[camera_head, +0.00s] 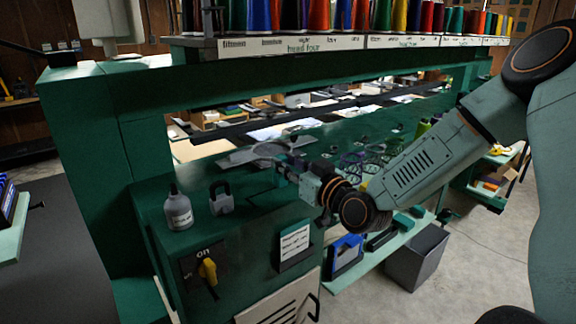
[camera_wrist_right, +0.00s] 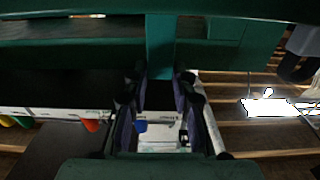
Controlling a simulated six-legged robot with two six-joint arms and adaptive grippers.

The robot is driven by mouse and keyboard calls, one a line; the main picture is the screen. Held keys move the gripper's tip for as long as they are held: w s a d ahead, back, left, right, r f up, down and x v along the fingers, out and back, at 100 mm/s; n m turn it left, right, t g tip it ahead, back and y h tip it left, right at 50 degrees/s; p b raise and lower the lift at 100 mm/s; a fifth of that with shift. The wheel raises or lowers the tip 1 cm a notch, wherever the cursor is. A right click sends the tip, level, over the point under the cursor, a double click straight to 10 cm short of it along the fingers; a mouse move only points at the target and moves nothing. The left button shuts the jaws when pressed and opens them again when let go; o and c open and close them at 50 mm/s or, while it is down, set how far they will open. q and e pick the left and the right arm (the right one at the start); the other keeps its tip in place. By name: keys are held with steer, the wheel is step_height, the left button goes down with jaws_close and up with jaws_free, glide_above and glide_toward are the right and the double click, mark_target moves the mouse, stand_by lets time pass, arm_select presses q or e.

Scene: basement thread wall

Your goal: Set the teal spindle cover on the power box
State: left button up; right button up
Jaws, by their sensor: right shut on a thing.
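The power box (camera_head: 240,245) appears to be the green cabinet at lower centre in the head view, with a yellow ON switch on its front. My right gripper (camera_head: 284,172) reaches in from the right, above the back right part of its top. It is shut on a small teal piece, seemingly the spindle cover (camera_head: 279,179), mostly hidden by the fingers. I cannot tell whether that piece touches the top. My left gripper is not in view.
A grey bottle (camera_head: 178,208) and a padlock (camera_head: 222,198) stand on the cabinet top, left of the gripper. A rail of thread cones (camera_head: 320,15) runs above. A dark bin (camera_head: 417,258) stands on the floor at right.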

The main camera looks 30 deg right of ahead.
steer(key=shift+s+a, duration=0.1)
steer(key=shift+a, duration=0.05)
steer(key=o, duration=0.4)
steer(key=shift+a+f, duration=0.1)
steer(key=o, duration=0.5)
steer(key=shift+d+f, duration=0.1)
steer(key=shift+d, duration=0.15)
steer(key=shift+a, duration=0.15)
